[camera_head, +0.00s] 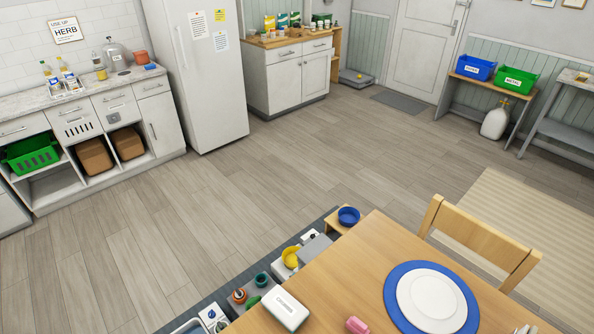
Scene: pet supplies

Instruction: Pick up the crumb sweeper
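A white rounded box-like thing (286,310) with dark lettering lies at the near left edge of the wooden table (345,280). The lettering seems to begin with "CRUMB", so it looks like the crumb sweeper. Its near edge is close to the bottom of the view. Neither of my grippers is in view.
A blue placemat with a white plate (432,300) and a pink object (357,325) are on the table. A wooden chair (478,240) stands at its far right side. A lower surface with pots, a yellow item (290,257) and a blue bowl (348,216) adjoins the left. The floor beyond is clear.

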